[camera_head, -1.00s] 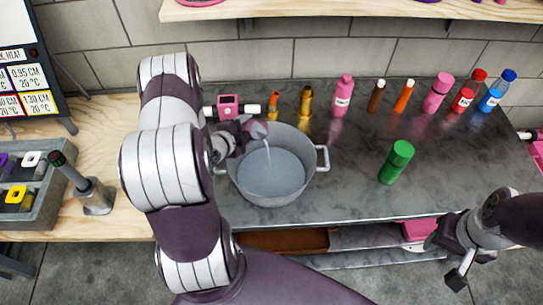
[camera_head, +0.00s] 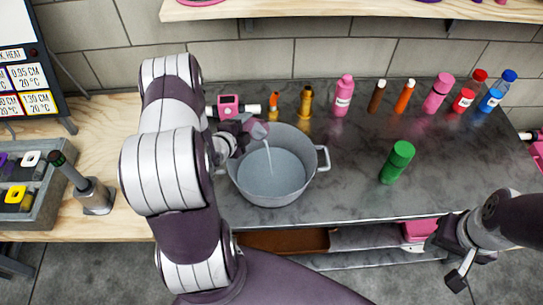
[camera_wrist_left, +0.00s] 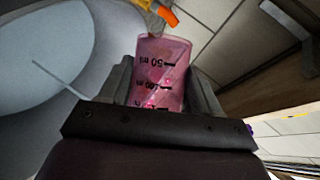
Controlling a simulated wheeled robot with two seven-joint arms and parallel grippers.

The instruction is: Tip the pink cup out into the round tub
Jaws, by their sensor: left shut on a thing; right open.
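The pink cup (camera_wrist_left: 160,75) is see-through with black volume marks in the left wrist view. My left gripper (camera_wrist_left: 158,88) is shut on it, one finger on each side. In the head view the pink cup (camera_head: 257,130) is tilted over the left rim of the round tub, and a thin pale stream runs from it into the tub. The round tub (camera_head: 270,192) is grey with side handles and stands on the dark counter. Its left handle is partly hidden by my left arm. My right gripper (camera_head: 460,277) is open and empty, low at the right, in front of the counter.
A green bottle (camera_head: 397,162) stands right of the tub. Several bottles line the back, including a pink one (camera_head: 343,97). A small pink device (camera_head: 229,106) is behind my left gripper. A grey tray (camera_head: 40,200) lies at left. The counter's front right is clear.

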